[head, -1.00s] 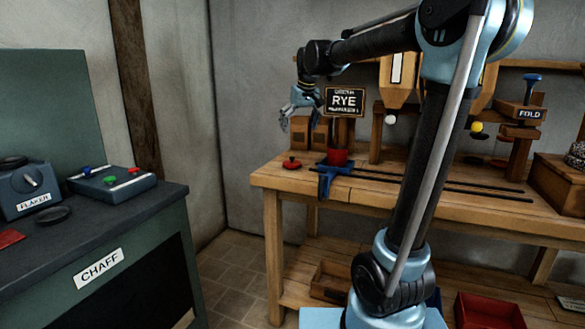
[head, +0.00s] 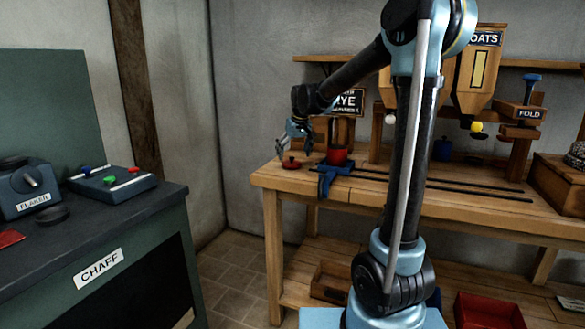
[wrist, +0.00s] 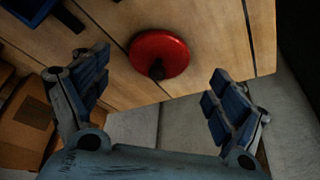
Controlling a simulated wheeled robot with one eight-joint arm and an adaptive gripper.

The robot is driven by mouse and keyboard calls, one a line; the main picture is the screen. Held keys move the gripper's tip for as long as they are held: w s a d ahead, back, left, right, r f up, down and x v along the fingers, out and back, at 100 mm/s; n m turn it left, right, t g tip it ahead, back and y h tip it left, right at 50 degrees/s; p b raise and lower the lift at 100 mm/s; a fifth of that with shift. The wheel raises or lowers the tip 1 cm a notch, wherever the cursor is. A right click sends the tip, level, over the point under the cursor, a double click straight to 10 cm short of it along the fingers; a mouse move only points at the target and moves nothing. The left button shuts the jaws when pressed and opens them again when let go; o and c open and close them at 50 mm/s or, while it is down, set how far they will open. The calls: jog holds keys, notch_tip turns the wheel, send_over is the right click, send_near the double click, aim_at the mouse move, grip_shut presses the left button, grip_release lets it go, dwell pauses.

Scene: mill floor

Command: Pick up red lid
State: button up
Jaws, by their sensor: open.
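The red lid (head: 291,163) is a round disc with a dark knob, lying on the wooden bench near its left end. In the wrist view the red lid (wrist: 160,54) lies on the planks, ahead of and between the fingers. My gripper (head: 294,150) is open and empty, just above the lid in the head view. The wrist view shows its two blue-padded fingers (wrist: 160,100) spread wide, with the lid apart from both.
A RYE sign (head: 350,101) stands behind. The green CHAFF cabinet (head: 110,240) is at left. The bench's left edge is close to the lid.

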aim_at(293, 158)
jog(key=shift+x, duration=2.15)
jog(key=c, duration=1)
